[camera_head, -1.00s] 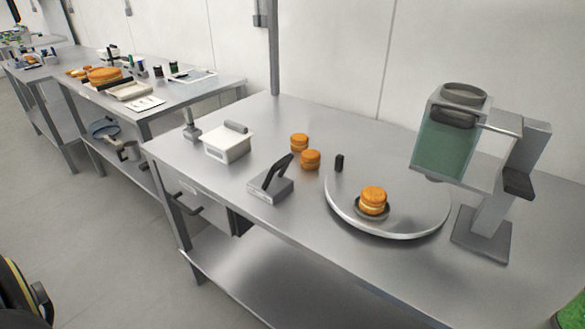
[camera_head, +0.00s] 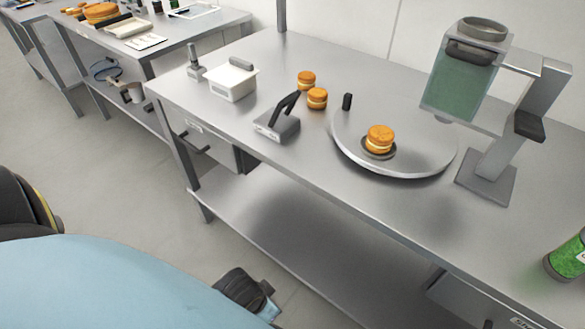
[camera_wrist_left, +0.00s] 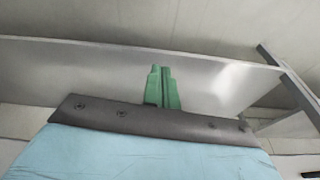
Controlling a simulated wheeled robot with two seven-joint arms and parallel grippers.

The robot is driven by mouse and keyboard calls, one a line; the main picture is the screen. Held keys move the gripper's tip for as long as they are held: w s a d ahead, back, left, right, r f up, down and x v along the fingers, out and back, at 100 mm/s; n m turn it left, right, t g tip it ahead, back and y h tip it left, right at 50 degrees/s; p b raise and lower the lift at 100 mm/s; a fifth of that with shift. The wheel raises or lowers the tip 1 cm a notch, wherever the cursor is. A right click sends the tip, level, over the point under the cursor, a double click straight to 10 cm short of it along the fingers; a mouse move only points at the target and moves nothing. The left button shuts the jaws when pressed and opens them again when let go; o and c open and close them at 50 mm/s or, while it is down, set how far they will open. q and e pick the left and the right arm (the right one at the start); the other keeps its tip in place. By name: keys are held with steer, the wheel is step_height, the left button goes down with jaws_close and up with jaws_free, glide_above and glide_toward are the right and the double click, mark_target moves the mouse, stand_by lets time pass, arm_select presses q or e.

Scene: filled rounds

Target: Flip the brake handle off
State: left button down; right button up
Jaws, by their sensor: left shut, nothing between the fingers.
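The brake handle (camera_head: 287,106) is a black lever on a small grey base (camera_head: 278,126), near the front edge of the steel table (camera_head: 350,190). It slants up to the right. A turntable (camera_head: 420,163) to its right carries a small dark dish (camera_head: 369,153) with a filled round (camera_head: 380,139) on it. My left gripper shows in the left wrist view as two green fingers (camera_wrist_left: 162,88) held together, empty. It is apart from the brake handle, which is not in that view. My right gripper is in neither view.
A green-windowed dispenser (camera_head: 462,85) on a stand overhangs the turntable's right side. A white lidded box (camera_head: 234,83) and two more rounds (camera_head: 317,98) stand nearby. A green can (camera_head: 568,258) is at the right. A lower shelf (camera_head: 290,222) runs under the table.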

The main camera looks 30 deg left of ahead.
arm_select(q)
steer(key=w+a+r+m+t+y, duration=0.2)
steer(key=w+a+r+t, duration=0.1)
steer(key=w+r, duration=0.3)
steer(key=w+a+r+m+t+y, duration=0.1)
steer(key=w+a+r+t+y, duration=0.2)
steer(key=r, duration=0.5)
steer(key=w+a+r+m+t+y, duration=0.1)
steer(key=w+a+r+m+t, duration=0.1)
steer(key=w+a+r, duration=0.45)
steer(key=w+d+r+m+t+h, duration=0.3)
steer(key=w+r+m+t, duration=0.3)
steer(key=m, duration=0.8)
step_height(320, 180, up, 2)
steer(key=shift+w+d+r+t, duration=0.1)
steer(key=shift+w+d+t, duration=0.2)
steer(key=shift+d+t, duration=0.6)
steer(key=shift+w+a, duration=0.1)
steer(key=shift+a, duration=0.15)
